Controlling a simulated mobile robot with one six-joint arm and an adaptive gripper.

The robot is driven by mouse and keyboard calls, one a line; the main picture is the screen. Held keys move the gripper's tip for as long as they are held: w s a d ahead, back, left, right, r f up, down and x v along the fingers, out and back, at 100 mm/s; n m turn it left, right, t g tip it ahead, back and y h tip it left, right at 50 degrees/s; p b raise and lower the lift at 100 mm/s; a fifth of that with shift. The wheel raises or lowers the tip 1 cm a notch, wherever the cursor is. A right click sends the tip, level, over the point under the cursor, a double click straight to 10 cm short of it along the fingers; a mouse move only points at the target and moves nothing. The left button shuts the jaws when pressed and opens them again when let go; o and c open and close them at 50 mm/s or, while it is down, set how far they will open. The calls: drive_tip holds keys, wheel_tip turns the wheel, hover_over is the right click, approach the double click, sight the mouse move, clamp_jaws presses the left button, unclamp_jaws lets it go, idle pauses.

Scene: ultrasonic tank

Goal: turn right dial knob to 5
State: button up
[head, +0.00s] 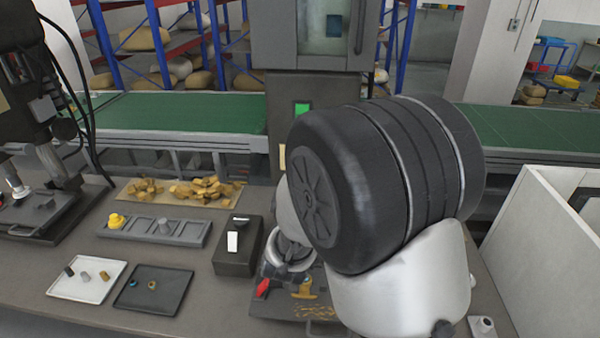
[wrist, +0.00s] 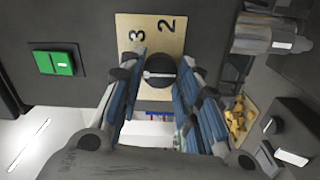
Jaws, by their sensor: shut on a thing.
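The dial knob (wrist: 163,64) is black and round with a pale pointer line, in the middle of the wrist view. It sits on a beige dial plate (wrist: 152,42), where the numbers 3 and 2 show, turned on their side. The pointer line lies roughly crosswise in the view. I cannot tell exactly which number it points to, as my fingers cover parts of the plate. My gripper (wrist: 160,71) is shut on the knob, one blue-grey finger on each side. In the head view a strip of the beige plate (head: 282,158) shows; my arm hides the knob and fingers.
A green button (wrist: 53,63) is beside the plate; it also shows in the head view (head: 302,108). A black switch box (head: 234,258), grey holder strip (head: 188,231), white tray (head: 62,289) and black tray (head: 172,302) stand on the table. A white-walled bin (head: 540,240) is at right.

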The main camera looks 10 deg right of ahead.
drive_tip(key=o, duration=1.1)
drive_tip(key=shift+c, duration=0.2)
drive_tip(key=v, duration=0.7)
drive_tip(key=shift+s, duration=0.25)
